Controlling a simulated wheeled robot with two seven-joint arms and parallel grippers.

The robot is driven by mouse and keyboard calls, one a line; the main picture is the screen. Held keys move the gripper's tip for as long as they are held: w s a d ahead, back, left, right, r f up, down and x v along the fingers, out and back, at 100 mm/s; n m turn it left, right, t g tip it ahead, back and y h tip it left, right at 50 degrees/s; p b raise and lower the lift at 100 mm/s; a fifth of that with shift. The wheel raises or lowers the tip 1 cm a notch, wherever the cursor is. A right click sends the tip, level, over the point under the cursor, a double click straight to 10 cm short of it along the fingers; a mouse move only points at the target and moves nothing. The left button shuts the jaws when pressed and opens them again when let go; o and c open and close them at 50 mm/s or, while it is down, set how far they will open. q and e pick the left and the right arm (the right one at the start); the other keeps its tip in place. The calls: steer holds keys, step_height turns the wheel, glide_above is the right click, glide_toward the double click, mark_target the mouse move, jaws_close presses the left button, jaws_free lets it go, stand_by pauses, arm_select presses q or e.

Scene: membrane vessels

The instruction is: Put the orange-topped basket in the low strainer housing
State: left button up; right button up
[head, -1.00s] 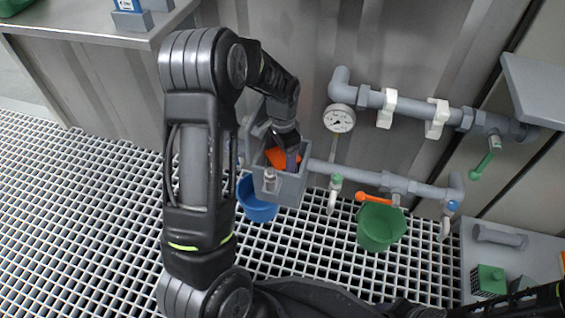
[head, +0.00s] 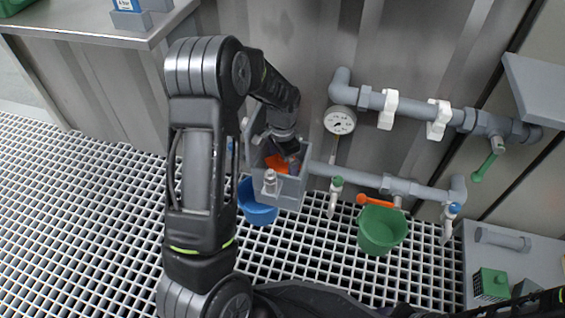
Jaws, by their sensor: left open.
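The low strainer housing is an open-topped grey box (head: 291,190) on the lower pipe, at the middle of the head view. The basket's orange top (head: 276,164) shows inside the box's opening. The rest of the basket is hidden by the housing walls and my gripper. My left gripper (head: 289,160) is open and points down into the opening, right at the orange top. Whether its fingers touch the orange top cannot be told. My right gripper is not visible.
A blue bucket (head: 257,205) is under the housing and a green bucket (head: 382,232) under the lower pipe. A gauge (head: 340,121) and an upper pipe (head: 415,109) are to the right. A grey shelf (head: 512,256) with small parts is at the lower right.

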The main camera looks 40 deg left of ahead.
arm_select(q)
step_height(320, 180, up, 12)
steer(key=p, duration=0.6)
steer(key=shift+r, duration=0.2)
steer(key=shift+d+f, duration=0.1)
